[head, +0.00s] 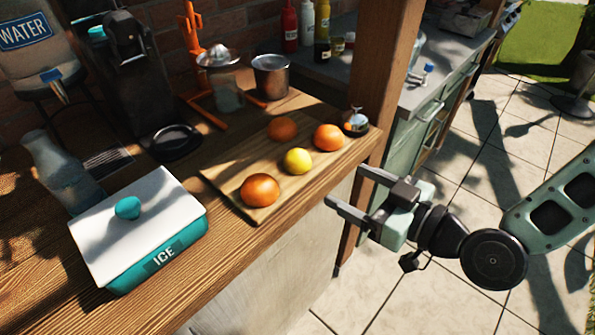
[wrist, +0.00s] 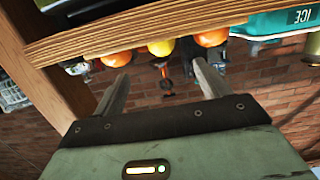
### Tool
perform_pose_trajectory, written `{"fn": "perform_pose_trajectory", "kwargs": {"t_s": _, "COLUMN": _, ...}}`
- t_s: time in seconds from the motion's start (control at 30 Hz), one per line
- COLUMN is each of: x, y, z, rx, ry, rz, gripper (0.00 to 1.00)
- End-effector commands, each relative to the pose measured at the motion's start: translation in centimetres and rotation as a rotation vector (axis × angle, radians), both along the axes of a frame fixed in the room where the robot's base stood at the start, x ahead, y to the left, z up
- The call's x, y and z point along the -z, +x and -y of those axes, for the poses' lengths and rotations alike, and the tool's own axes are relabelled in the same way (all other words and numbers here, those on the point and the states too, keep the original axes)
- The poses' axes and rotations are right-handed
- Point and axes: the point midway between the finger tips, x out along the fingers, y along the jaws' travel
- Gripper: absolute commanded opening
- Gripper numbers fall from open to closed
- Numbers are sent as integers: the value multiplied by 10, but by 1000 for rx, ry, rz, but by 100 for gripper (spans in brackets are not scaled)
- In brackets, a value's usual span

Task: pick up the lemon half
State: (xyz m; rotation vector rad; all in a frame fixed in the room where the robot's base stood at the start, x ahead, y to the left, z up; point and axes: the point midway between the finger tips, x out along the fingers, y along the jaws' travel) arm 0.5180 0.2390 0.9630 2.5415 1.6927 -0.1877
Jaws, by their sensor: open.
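The lemon half (head: 298,161) is a yellow rounded shape on the wooden cutting board (head: 222,182), among several orange fruits. Its cut face does not show. In the wrist view, which is upside down, the lemon half (wrist: 160,47) appears beyond the gap between my fingers. My gripper (head: 347,187) is open and empty, off the counter's front edge, to the right of the lemon half and apart from it. Both fingers of my gripper (wrist: 161,70) also show in the wrist view.
Orange fruits flank the lemon half: one at front left (head: 260,190), one at right (head: 328,137), one behind (head: 282,129). A bell (head: 355,122) and wooden post (head: 385,70) stand right. A teal ice box (head: 160,252) sits front left; a juicer (head: 219,62) and metal cup (head: 271,78) stand behind.

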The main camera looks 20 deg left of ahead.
Motion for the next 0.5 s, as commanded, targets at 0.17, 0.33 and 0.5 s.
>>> {"fn": "perform_pose_trajectory", "kwargs": {"t_s": 0.17, "x": 7, "y": 3, "z": -6, "rx": -1, "ry": 1, "rz": 5, "gripper": 75}}
{"fn": "perform_pose_trajectory", "kwargs": {"t_s": 0.33, "x": 8, "y": 4, "z": -12, "rx": -2, "ry": 0, "rz": 4, "gripper": 75}}
{"fn": "perform_pose_trajectory", "kwargs": {"t_s": 0.5, "x": 4, "y": 7, "z": -26, "rx": -3, "ry": 1, "rz": -2, "gripper": 75}}
